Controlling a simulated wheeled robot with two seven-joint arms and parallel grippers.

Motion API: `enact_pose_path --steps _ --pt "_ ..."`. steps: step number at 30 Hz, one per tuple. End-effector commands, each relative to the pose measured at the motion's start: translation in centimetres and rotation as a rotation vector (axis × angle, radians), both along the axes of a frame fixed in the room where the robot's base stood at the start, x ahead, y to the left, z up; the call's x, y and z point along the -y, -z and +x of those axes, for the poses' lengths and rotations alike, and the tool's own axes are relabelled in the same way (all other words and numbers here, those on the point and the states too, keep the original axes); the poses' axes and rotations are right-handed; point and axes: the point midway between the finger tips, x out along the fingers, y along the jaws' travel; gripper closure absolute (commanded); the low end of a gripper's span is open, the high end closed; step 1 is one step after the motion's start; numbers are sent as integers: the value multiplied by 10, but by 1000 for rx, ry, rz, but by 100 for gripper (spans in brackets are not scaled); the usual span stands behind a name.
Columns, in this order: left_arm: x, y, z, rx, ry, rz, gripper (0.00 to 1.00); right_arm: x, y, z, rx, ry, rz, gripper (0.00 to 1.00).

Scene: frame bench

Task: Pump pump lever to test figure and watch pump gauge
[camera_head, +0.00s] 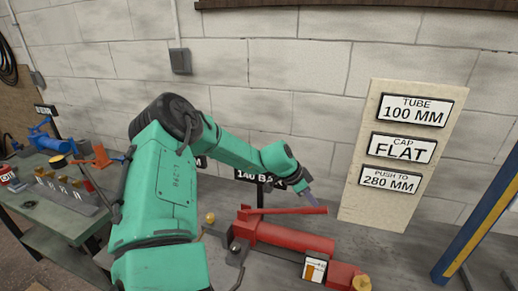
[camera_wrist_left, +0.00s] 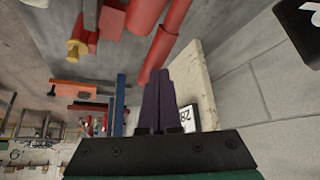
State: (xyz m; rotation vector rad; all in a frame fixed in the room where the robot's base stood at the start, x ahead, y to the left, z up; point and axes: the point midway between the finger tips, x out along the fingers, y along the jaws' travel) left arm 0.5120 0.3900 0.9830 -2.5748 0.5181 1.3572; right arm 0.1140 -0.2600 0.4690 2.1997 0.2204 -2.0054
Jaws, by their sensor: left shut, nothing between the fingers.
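The red hand pump (camera_head: 295,238) lies on the grey bench. Its red pump lever (camera_head: 285,211) runs nearly level above the body; the lever also shows in the left wrist view (camera_wrist_left: 165,42). A small white-and-orange panel (camera_head: 314,270), perhaps the pump gauge, is at the pump's front; no reading can be made out. My left gripper (camera_head: 311,200) is shut and empty, with its tips beside the lever's right end. Its dark purple fingers also show in the left wrist view (camera_wrist_left: 157,92), near the lever's end. I cannot tell whether they touch it. My right gripper is out of view.
A 140 BAR sign (camera_head: 258,179), partly hidden by my left arm, stands behind the pump. A pale board (camera_head: 350,205) with several plates leans at the wall. A blue-yellow post (camera_head: 480,235) stands at right. A green side bench (camera_head: 70,225) holds tools at left.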

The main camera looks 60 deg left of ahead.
Motion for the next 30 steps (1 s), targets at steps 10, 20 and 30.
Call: enact_pose_path --steps 10,20,30 --pt "0 1 0 -1 0 -1 100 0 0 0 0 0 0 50" --pt "0 0 0 -1 0 -1 100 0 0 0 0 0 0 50" --pt "0 -40 0 -1 0 -1 100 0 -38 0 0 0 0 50"
